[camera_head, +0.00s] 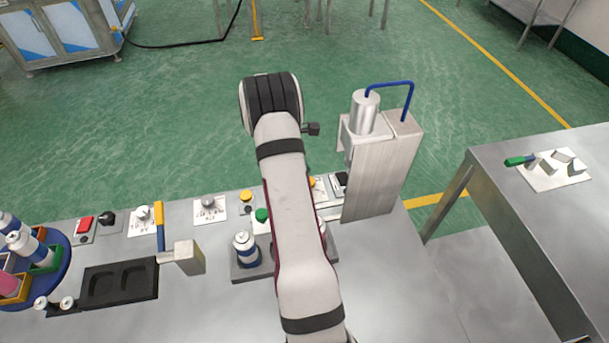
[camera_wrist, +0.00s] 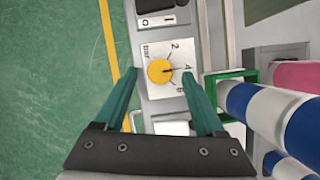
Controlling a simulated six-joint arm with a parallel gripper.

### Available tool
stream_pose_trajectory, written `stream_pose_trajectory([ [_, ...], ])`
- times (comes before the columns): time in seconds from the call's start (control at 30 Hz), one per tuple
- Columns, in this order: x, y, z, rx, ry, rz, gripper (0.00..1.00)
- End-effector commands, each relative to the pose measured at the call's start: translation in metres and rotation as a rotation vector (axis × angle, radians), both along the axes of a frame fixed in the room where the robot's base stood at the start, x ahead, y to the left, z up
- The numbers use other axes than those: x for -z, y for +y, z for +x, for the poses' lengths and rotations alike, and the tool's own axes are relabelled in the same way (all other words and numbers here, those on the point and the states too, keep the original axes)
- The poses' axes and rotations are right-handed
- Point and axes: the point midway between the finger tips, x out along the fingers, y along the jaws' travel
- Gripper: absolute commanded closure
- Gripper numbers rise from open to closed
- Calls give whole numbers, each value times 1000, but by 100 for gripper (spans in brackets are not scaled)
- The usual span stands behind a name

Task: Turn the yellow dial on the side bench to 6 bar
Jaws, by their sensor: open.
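In the head view the dial (camera_head: 311,181) shows only partly, at the right edge of my arm. My gripper (camera_wrist: 160,77) is open, with its two teal fingers apart on either side of the dial in the picture. No contact with the dial is visible, and the height gap cannot be told. In the head view my gripper is hidden by my arm.
A black switch box (camera_wrist: 158,8) sits beside the scale plate. Blue-and-white cans (camera_wrist: 285,120) and a green frame (camera_wrist: 238,82) are close to the right finger. In the head view a tall metal press (camera_head: 375,170) stands right of the dial. Another bench (camera_head: 560,225) is at far right.

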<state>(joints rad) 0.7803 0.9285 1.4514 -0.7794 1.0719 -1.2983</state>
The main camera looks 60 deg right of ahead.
Motion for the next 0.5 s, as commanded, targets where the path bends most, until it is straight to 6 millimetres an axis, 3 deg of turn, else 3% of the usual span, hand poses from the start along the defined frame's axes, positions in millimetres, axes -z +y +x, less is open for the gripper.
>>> stream_pose_trajectory([
  [0.37,8,-2,-3,1,0,0,29],
  [0.5,8,-2,-3,1,0,0,54],
])
